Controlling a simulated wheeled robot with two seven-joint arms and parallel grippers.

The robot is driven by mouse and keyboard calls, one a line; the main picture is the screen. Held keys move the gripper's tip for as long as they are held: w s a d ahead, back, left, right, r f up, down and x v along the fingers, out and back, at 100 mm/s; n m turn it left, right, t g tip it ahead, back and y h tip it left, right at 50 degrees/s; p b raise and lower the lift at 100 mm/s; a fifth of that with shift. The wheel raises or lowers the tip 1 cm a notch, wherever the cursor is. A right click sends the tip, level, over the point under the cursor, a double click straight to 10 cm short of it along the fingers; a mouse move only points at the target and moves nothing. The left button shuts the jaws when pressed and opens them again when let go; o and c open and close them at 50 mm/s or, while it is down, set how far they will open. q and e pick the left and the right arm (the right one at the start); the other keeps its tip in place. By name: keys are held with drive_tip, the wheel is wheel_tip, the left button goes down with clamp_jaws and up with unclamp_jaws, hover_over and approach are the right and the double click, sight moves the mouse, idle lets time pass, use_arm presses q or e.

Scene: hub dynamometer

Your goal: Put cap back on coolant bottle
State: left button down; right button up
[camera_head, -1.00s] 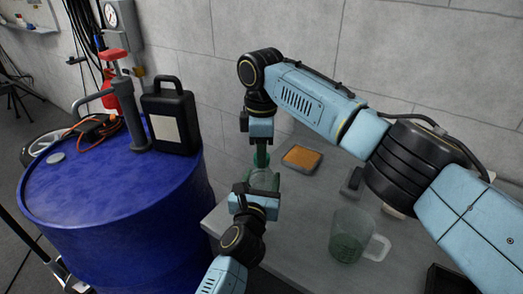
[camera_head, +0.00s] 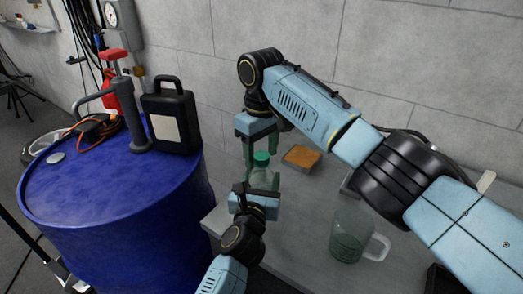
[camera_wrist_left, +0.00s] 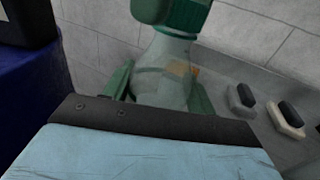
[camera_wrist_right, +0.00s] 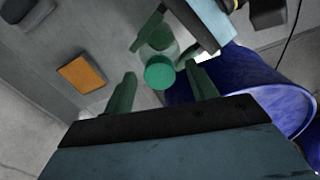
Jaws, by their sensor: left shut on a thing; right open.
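The clear coolant bottle (camera_head: 262,179) stands upright at the table's left edge, with the green cap (camera_head: 261,159) on its mouth. My left gripper (camera_wrist_left: 160,92) is shut around the bottle, a green finger on each side. The left wrist view shows the cap (camera_wrist_left: 188,18) at the bottle's neck; how tightly it sits I cannot tell. My right gripper (camera_wrist_right: 160,88) is open above the bottle and holds nothing. In the right wrist view its fingers are spread on either side of the round cap top (camera_wrist_right: 159,72), apart from it.
A clear jug (camera_head: 349,236) stands on the grey table (camera_head: 295,230) at right. An orange-topped pad (camera_head: 301,158) lies behind the bottle. The blue drum (camera_head: 110,205) at left carries a pump (camera_head: 127,110) and a black canister (camera_head: 170,117). The wall is close behind.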

wheel_tip(320, 180, up, 12)
idle(0.5)
use_arm(q)
drive_tip(key=shift+c, duration=2)
unclamp_jaws()
drive_tip(key=shift+s, duration=0.15)
drive_tip(key=s+a+p, duration=0.1)
drive_tip(key=s+a, duration=0.1)
drive_tip(key=s, duration=1.1)
use_arm(e)
drive_tip(key=shift+r, duration=0.7)
